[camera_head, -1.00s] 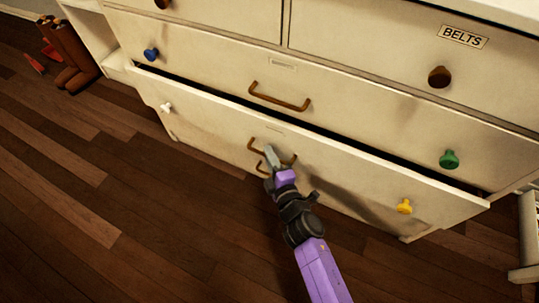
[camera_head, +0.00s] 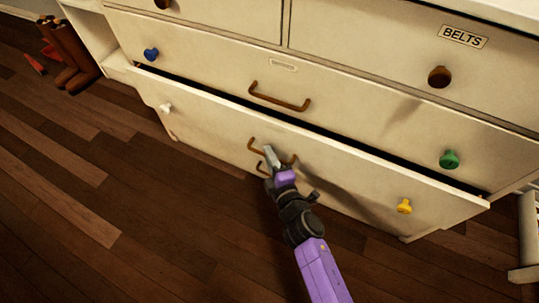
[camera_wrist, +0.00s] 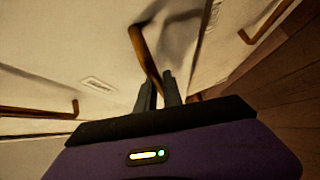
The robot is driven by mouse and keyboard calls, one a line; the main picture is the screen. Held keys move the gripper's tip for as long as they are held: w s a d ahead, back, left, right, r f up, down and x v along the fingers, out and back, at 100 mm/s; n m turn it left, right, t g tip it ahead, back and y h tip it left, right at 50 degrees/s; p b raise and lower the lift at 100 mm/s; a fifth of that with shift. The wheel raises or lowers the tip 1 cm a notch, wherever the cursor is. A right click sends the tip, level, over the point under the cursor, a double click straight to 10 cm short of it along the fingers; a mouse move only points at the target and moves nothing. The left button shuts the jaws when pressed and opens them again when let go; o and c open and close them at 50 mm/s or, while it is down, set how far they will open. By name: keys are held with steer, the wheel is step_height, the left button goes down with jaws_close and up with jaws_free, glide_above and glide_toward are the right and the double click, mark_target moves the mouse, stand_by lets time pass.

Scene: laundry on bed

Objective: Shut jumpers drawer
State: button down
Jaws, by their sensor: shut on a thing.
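The drawer that stands out a little (camera_head: 215,125) is in the lower part of the cream dresser, with a white knob at left and a yellow knob at right. A dark gap shows along its top edge. Its label plate is too small to read, so I cannot confirm that it is the jumpers drawer. Its brown bar handle (camera_head: 256,147) is at the middle of the front and also shows in the wrist view (camera_wrist: 143,48). My gripper (camera_head: 269,152) is shut on this handle; its two grey fingers (camera_wrist: 159,92) close around the bar, partly hiding it.
The drawer above (camera_head: 220,72), with blue and green knobs, looks shut. A drawer labelled BELTS (camera_head: 400,50) is at the upper right. Brown boots (camera_head: 72,60) stand on the wooden floor at far left. A white shelf edge (camera_head: 528,235) is at far right. Floor before the dresser is clear.

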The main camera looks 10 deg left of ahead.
mark_target(277, 147)
steer(key=shift+w+d+p, duration=0.2)
steer(key=shift+w+d, duration=0.05)
steer(key=shift+w, duration=0.4)
steer(key=shift+w+d+p, duration=0.25)
steer(key=shift+w, duration=0.35)
steer(key=shift+w+d+p, duration=0.2)
steer(key=shift+w+d, duration=0.05)
steer(key=shift+w, duration=0.4)
steer(key=c, duration=1.5)
jaws_free()
steer(key=shift+w, duration=0.1)
steer(key=shift+r, duration=0.1)
